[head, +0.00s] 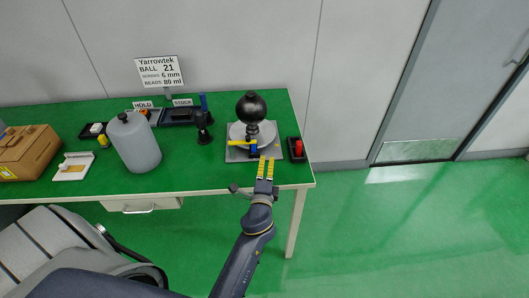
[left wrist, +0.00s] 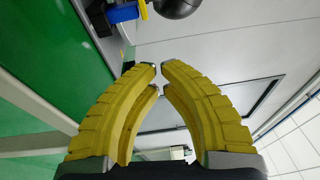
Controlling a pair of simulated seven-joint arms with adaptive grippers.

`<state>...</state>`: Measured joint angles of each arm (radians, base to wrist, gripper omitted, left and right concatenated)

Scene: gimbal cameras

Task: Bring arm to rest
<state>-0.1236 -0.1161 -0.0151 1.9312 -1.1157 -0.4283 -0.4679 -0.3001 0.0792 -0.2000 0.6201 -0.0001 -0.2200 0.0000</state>
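My left gripper (head: 266,160) has yellow fingers and is at the front edge of the green table (head: 210,172), just in front of a grey platform (head: 234,154). Its fingers stand apart with nothing between them. In the left wrist view the yellow fingers (left wrist: 159,72) converge towards the tips, with a gap and no object held. A black ball (head: 251,107) sits above a round pale plate on the platform; part of it also shows at the top of the left wrist view (left wrist: 175,6). My right gripper is not in view.
A yellow-handled, blue tool (head: 243,143) lies at the platform. A red switch box (head: 296,149) is to its right. A grey bottle (head: 134,143), a cardboard box (head: 27,153) and a sign (head: 160,72) stand further left. The floor right of the table is clear.

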